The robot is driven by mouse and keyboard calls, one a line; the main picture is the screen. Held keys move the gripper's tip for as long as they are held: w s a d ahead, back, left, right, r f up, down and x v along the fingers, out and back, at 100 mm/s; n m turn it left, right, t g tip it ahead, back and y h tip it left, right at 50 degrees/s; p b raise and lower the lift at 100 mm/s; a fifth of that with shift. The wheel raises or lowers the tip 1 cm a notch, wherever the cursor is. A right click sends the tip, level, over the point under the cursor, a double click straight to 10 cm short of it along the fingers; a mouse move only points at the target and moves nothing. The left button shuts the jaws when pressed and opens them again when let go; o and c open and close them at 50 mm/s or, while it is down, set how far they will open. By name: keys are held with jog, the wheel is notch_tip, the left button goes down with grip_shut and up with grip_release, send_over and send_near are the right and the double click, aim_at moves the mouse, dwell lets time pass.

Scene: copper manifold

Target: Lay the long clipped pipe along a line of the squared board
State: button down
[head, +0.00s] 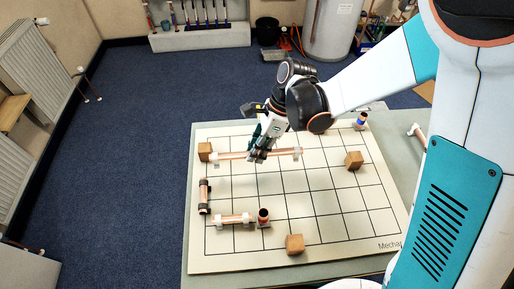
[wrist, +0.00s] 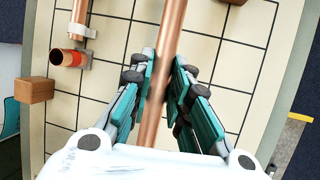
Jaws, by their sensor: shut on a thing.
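The long copper pipe (head: 233,155) has pale clips near its ends and lies across the upper left of the squared board (head: 330,235) in the head view. My gripper (head: 259,156) is shut on it near its middle. In the wrist view the pipe (wrist: 172,22) runs between the two teal fingers (wrist: 163,80). It runs roughly along the board's cross lines. I cannot tell whether its clips touch the board or hang just above it.
Wooden blocks stand at the pipe's left end (head: 205,151), at right (head: 354,159) and front (head: 294,244). A short clipped pipe (head: 233,219), a black-ended pipe (head: 203,195) and an upright copper piece (head: 263,216) occupy the left front. The board's middle right is clear.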

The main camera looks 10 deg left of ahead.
jog(key=shift+f+b, duration=2.4)
jog(key=shift+f, duration=0.95)
jog(key=shift+f+b, duration=0.25)
jog(key=shift+b, duration=0.05)
jog(key=c, duration=1.4)
grip_release()
jog(key=shift+r, duration=0.1)
jog(key=shift+r+p, duration=3.05)
jog(key=shift+r, duration=1.35)
